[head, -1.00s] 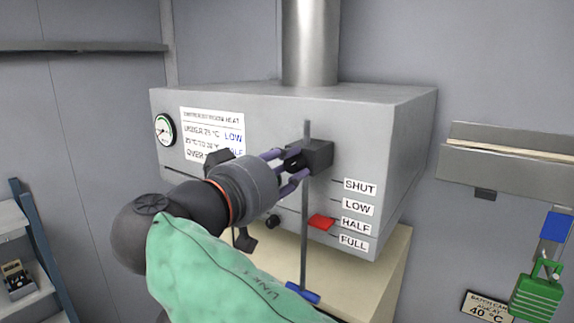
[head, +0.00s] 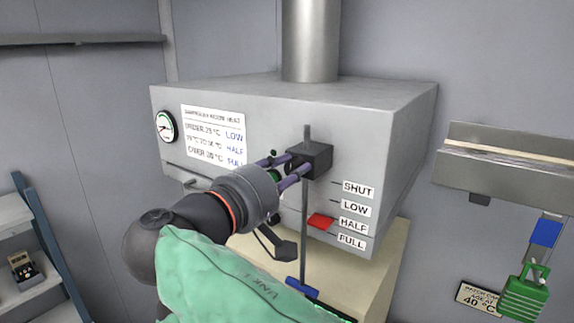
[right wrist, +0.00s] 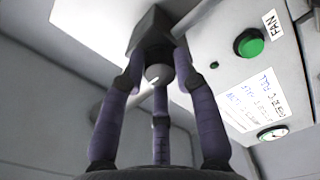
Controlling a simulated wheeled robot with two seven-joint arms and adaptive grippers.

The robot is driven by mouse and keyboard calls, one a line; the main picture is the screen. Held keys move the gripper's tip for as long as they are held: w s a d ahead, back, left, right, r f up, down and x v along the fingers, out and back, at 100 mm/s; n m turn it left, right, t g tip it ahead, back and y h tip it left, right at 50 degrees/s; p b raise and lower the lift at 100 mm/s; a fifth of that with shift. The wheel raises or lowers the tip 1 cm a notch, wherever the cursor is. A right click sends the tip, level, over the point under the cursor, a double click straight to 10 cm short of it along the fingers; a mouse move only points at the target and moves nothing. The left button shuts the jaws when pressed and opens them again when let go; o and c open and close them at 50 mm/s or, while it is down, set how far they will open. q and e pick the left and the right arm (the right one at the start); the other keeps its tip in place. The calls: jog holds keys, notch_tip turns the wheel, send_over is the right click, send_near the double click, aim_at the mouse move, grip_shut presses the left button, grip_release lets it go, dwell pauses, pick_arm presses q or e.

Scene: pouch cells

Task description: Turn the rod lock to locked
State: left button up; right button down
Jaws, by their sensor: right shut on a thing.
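The rod lock is a dark block (head: 316,158) on the front of the grey heater box, with a thin vertical rod (head: 304,220) through it. In the right wrist view the dark block (right wrist: 153,27) has a round grey knob (right wrist: 159,73) with a white mark. My right gripper (head: 290,168) is shut on this knob, its purple fingers around it; it also shows in the right wrist view (right wrist: 160,80). I cannot read a locked or unlocked label. A red pointer (head: 321,221) is beside the HALF label (head: 353,225). My left gripper is not in view.
The heater box (head: 390,150) carries a gauge (head: 165,126) and a heat notice (head: 213,130) at left. A green FAN button (right wrist: 249,42) is close to my fingers. A blue rod handle (head: 302,286) hangs below. A metal shelf (head: 505,165) is at right.

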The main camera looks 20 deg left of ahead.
jog(key=shift+f+n, duration=0.25)
jog(key=shift+n, duration=0.35)
jog(key=c, duration=1.1)
grip_release()
jog(key=shift+o, duration=0.9)
jog(key=shift+w+d+r, duration=0.1)
jog(key=shift+d, duration=0.05)
jog(key=v, duration=1.2)
